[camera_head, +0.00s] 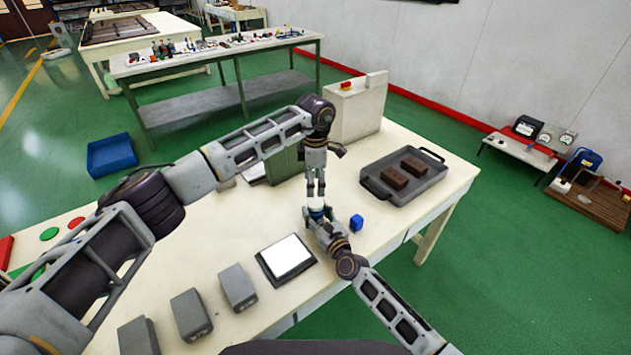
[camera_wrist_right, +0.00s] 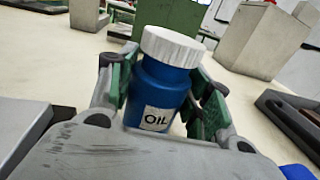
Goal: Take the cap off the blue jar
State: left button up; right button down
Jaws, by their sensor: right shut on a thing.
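The blue jar (camera_wrist_right: 160,88) stands upright in the right wrist view, with an "OIL" label on its front. Its white cap (camera_wrist_right: 173,46) sits on top. My right gripper (camera_wrist_right: 163,100) is shut on the jar's body, green pads on both sides. In the head view the right gripper (camera_head: 318,218) holds the jar near the table's front edge and hides most of it; the white cap (camera_head: 316,204) shows above. My left gripper (camera_head: 316,190) points down just above the cap, its two fingers slightly apart. No left finger shows around the cap in the wrist view.
A small blue block (camera_head: 356,222) lies right of the jar. A dark tray (camera_head: 424,184) with two brown bricks is farther right. A black-framed white plate (camera_head: 287,260) and several grey blocks (camera_head: 238,288) lie front left. A green box (camera_head: 286,165) stands behind the left gripper.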

aim_at(316, 202)
pick_arm(q)
jog(key=m, duration=1)
jog(key=shift+d+m, duration=0.1)
jog(key=shift+m, duration=0.3)
jog(key=m, duration=0.4)
jog(key=shift+m, duration=0.3)
jog(key=m, duration=0.5)
jog(key=shift+f, duration=0.15)
jog(key=shift+f, duration=3.9)
